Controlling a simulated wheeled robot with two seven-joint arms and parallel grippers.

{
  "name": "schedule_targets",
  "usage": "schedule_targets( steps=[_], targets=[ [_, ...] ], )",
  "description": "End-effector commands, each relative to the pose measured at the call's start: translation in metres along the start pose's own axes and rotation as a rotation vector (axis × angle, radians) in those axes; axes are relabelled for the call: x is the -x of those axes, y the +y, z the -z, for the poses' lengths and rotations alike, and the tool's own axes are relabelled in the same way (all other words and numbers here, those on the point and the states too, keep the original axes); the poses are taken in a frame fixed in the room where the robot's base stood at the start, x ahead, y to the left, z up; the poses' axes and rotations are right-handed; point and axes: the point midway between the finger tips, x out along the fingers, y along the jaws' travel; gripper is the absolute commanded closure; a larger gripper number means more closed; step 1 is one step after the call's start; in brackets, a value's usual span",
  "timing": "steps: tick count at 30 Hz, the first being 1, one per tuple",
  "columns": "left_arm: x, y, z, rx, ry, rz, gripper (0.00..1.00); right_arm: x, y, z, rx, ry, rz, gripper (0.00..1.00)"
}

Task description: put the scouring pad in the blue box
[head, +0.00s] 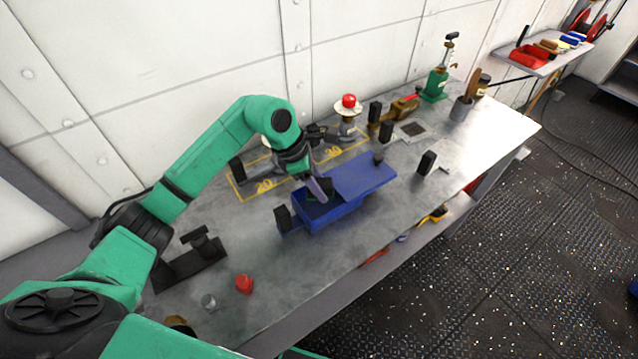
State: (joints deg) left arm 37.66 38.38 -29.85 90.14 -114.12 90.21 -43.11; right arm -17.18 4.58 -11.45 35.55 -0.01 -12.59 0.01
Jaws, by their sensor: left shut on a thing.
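The blue box (340,217) stands on the metal workbench. The left part of its top is open and dark inside, and a blue lid panel (366,175) with a dark knob lies to the right. My left gripper (321,190) points down at the open part, with its fingertips at or just above the opening. It is shut on a small dark thing, seemingly the scouring pad, which is mostly hidden by the fingers. I cannot tell whether the pad touches the box floor. My right gripper is out of view.
A red-topped item (348,103) stands behind the box. A green bottle jack (436,84) and a dark cup (461,108) stand at the far end. A red cap (244,284) and a grey one (208,301) sit near the front.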

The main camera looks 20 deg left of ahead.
Motion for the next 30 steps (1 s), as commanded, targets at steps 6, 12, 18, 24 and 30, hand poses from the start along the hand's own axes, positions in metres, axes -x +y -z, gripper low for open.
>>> schedule_targets(
  steps=[6,12,18,24,30],
  targets=[
    [-0.01,0.0,0.004,0.0,0.0,-0.001,1.0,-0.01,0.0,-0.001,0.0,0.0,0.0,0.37],
    [-0.017,0.0,0.007,0.0,0.0,-0.001,1.0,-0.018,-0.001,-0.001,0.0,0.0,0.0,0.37],
    [-0.024,0.0,0.011,0.0,0.001,-0.001,1.0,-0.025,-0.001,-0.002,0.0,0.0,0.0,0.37],
    [-0.032,0.0,0.014,0.0,0.001,-0.001,1.0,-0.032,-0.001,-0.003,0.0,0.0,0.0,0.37],
    [-0.039,0.0,0.017,0.001,0.0,-0.001,1.0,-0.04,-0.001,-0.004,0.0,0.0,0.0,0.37]
  ],
)
